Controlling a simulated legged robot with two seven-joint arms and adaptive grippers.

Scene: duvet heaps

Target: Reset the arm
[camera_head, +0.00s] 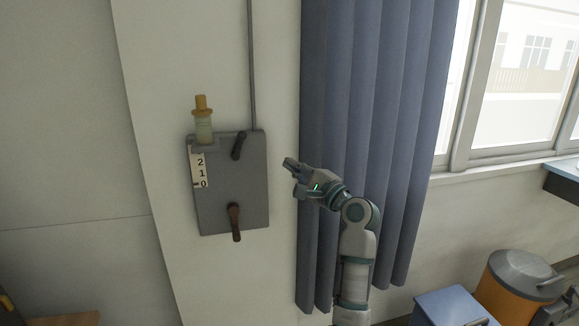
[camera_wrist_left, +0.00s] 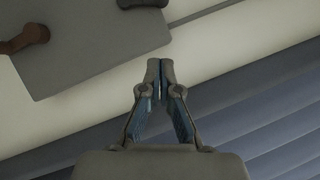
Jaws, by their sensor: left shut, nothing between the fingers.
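My left gripper (camera_head: 289,165) is raised in front of the blue-grey curtain, just right of a grey wall panel (camera_head: 221,215). Its fingers are shut and empty; the left wrist view shows the closed fingertips (camera_wrist_left: 160,68) side by side. They are apart from the panel's handles. The panel carries a dark upper handle (camera_head: 239,146) and a brown lower handle (camera_head: 235,222). Both also show in the left wrist view, the brown one (camera_wrist_left: 27,39) at the upper left and the dark one (camera_wrist_left: 142,3) at the top edge. My right gripper cannot be made out.
A yellow-capped glass piece (camera_head: 203,120) stands on the panel above a number strip (camera_head: 199,170). The curtain (camera_head: 385,90) hangs behind my arm. An orange bin (camera_head: 503,299) and a blue box (camera_head: 447,308) stand at the lower right. The wall left of the panel is clear.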

